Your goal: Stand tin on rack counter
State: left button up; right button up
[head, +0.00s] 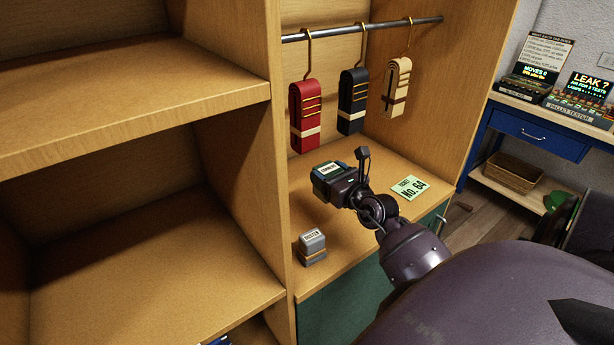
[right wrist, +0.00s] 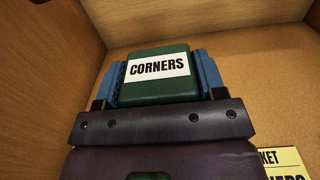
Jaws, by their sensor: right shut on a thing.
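A green tin labelled "CORNERS" (right wrist: 150,90) is held between the blue fingers of my right gripper (head: 334,180). In the head view the tin (head: 326,171) shows small at the end of my right arm, its label up. It is over the rack counter (head: 342,250), under the hanging rail. I cannot tell whether the tin's base touches the counter; its lower part is hidden. My left gripper is not in view.
A small grey tin (head: 312,246) stands on the counter's front left. Red (head: 304,115), dark (head: 352,100) and cream (head: 397,88) strap bundles hang from the rail (head: 360,30) above. Wooden side walls bound the bay.

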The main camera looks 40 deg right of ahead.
jog(key=w+d, duration=0.1)
jog(key=w, duration=0.8)
jog(key=shift+f+b, duration=0.3)
jog(key=shift+f, duration=2.7)
jog(key=shift+w+f, duration=0.25)
jog(key=shift+f, duration=0.2)
jog(key=shift+f, duration=0.2)
jog(key=o, duration=1.1)
jog(key=shift+r, duration=0.15)
jog(key=s, duration=0.4)
jog(key=s+a, duration=0.1)
jog(key=s, duration=0.7)
jog(key=shift+a, duration=0.15)
